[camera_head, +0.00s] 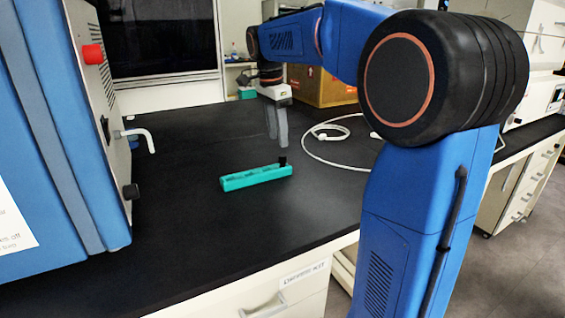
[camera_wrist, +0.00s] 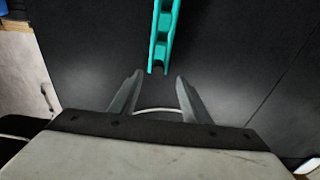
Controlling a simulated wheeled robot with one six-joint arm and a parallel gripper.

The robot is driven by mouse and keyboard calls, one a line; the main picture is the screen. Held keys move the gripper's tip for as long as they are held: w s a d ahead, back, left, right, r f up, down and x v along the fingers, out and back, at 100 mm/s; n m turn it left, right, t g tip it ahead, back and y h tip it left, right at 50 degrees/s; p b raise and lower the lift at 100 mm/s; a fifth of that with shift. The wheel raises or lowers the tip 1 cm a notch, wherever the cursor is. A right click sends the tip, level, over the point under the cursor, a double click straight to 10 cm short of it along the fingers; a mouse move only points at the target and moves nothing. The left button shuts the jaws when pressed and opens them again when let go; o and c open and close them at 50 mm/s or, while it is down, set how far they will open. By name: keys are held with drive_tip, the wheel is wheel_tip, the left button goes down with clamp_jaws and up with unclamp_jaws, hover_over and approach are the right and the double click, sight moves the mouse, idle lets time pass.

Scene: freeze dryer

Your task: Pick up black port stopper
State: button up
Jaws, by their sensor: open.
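The black port stopper (camera_head: 282,161) is a small dark piece standing upright at the right end of a teal rack (camera_head: 250,178). The rack lies on the black bench top. In the wrist view the teal rack (camera_wrist: 163,35) runs up from between the fingertips. A dark shape at its near end looks like the stopper (camera_wrist: 158,69), hard to make out against the bench. My gripper (camera_head: 278,143) points down just above and behind the stopper, apart from it. In the wrist view my gripper (camera_wrist: 158,77) is open, its two fingers spread with nothing between them.
A white cable (camera_head: 318,157) curls on the bench at right. A cardboard box (camera_head: 325,90) is behind. Bench around the rack is clear.

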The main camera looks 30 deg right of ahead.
sight(282, 155)
drive_tip(key=shift+s+d+f, duration=0.1)
drive_tip(key=shift+d+f, duration=0.1)
drive_tip(key=shift+f, duration=0.85)
drive_tip(key=shift+s+d+f, duration=0.1)
drive_tip(key=shift+d+f, duration=0.1)
drive_tip(key=shift+f, duration=0.85)
drive_tip(key=shift+d+f, duration=0.2)
drive_tip(key=shift+f, duration=0.85)
clamp_jaws()
